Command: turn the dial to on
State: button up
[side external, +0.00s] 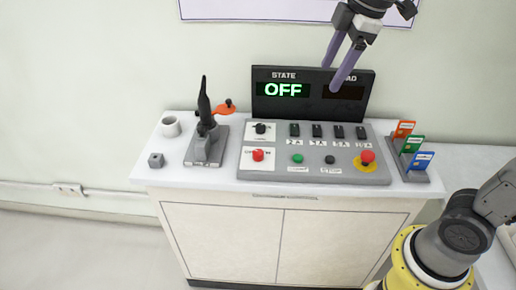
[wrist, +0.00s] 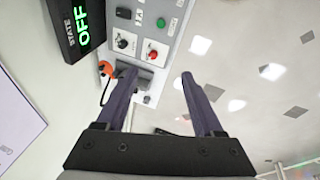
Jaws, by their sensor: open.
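The grey control panel (side external: 318,180) lies on a white cabinet. Two knobs on white plates sit at its left end: a black knob (side external: 260,128) at the back and a red knob (side external: 258,155) in front. Their labels are too small to read, so I cannot tell which is the dial. The wrist view shows the black knob (wrist: 122,43) and red knob (wrist: 153,54). The state display (side external: 283,90) reads OFF in green. My gripper (side external: 331,77) is open and empty, raised in front of the display's right part in the side view. Its fingertips (wrist: 158,75) are apart from both knobs.
Several black switches (side external: 317,130), a green button (side external: 297,158) and a red emergency button (side external: 367,156) share the panel. A rack with coloured cards (side external: 413,145) stands right. Air above the panel is free.

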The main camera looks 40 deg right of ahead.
jog(key=w+a+f+n+g, duration=0.1)
jog(key=w+f, duration=0.1)
jog(key=w, duration=0.3)
jog(key=w+a+f+n+g, duration=0.1)
jog(key=w+a+f+n, duration=0.1)
jog(key=w, duration=0.3)
jog(key=g, duration=0.2)
send_near(258, 152)
notch_tip(258, 152, down, 9)
jog(key=shift+s+a, duration=0.1)
jog(key=shift+s, duration=0.05)
grip_shut()
